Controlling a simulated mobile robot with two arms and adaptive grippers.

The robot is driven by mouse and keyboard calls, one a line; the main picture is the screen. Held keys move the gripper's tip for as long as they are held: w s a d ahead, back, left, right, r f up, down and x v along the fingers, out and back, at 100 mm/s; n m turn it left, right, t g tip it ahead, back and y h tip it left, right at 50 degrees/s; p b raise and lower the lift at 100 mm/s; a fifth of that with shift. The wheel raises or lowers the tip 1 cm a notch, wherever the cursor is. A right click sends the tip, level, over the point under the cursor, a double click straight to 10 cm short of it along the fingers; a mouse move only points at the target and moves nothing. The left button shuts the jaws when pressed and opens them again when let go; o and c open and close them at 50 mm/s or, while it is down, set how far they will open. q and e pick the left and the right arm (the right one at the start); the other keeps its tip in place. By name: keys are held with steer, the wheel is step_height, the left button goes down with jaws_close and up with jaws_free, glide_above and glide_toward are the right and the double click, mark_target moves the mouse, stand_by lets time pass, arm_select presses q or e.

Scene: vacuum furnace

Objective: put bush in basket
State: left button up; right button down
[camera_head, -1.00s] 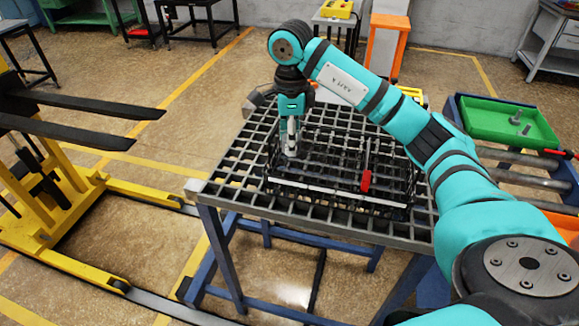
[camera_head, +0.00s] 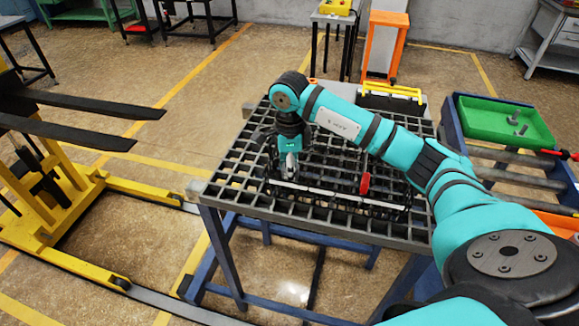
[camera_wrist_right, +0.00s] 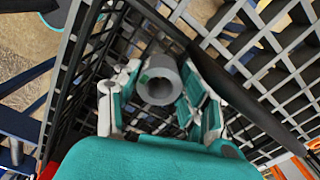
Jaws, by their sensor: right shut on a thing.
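A grey cylindrical bush (camera_wrist_right: 160,80) with a hole through it sits between the fingers of my right gripper (camera_wrist_right: 162,100) in the right wrist view. My right gripper is shut on it. In the head view my right gripper (camera_head: 289,172) is low inside the left part of the black basket (camera_head: 340,199), and its fingertips are partly hidden behind the basket's bars. The basket, with a red grip, stands on the grated table (camera_head: 225,190). Its dark mesh wall (camera_wrist_right: 75,75) is close to the gripper in the wrist view. My left gripper is not in view.
A green tray (camera_head: 480,122) with grey parts (camera_head: 517,122) stands on a roller stand at the right. A yellow lifter (camera_head: 60,190) with dark forks stands on the floor at the left. The table's left end is clear.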

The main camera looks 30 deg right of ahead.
steer(key=c, duration=1)
jaws_free()
steer(key=shift+o, duration=1.3)
steer(key=shift+r+p, duration=0.15)
steer(key=shift+p, duration=0.15)
steer(key=shift+r, duration=0.25)
arm_select(q)
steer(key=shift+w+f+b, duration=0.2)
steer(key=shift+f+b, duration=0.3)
steer(key=shift+b, duration=0.1)
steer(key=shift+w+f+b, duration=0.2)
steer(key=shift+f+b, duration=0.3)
steer(key=shift+b, duration=0.1)
arm_select(e)
step_height(320, 180, up, 11)
steer(key=shift+r, duration=0.2)
